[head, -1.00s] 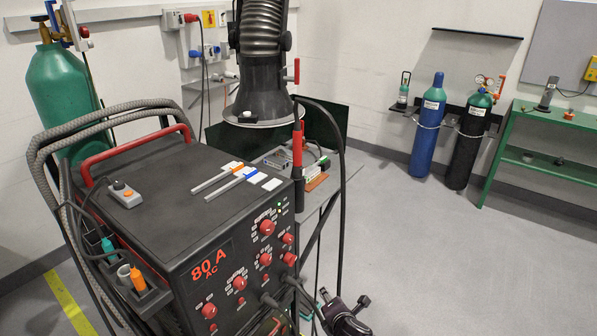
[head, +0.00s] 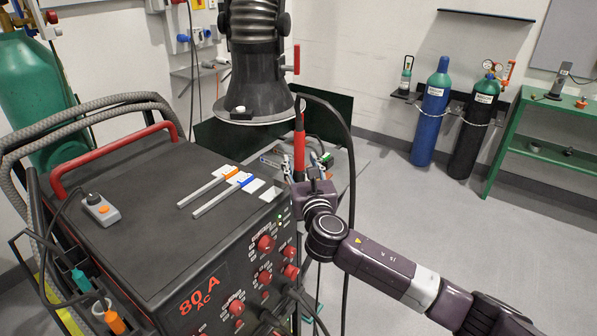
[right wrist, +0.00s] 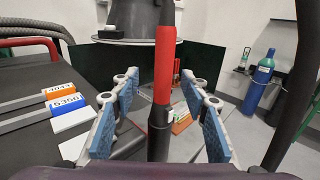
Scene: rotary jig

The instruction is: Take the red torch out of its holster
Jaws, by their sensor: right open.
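The red torch (head: 299,150) stands upright at the front right corner of the welding machine, with a cable at its top. In the right wrist view the torch (right wrist: 164,66) rises from a dark sleeve, apparently the holster (right wrist: 159,130). My right gripper (head: 303,166) is open around the torch's lower part in the head view. In the right wrist view its two blue-padded fingers (right wrist: 160,98) stand left and right of the torch, with gaps on both sides. The holster is mostly hidden behind my gripper in the head view. My left gripper is not in view.
The black welding machine (head: 150,200) stands just left of my right gripper. A fume hood (head: 255,85) hangs close above and behind the torch. A black cable (head: 350,180) loops down on the right. The floor farther right is free.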

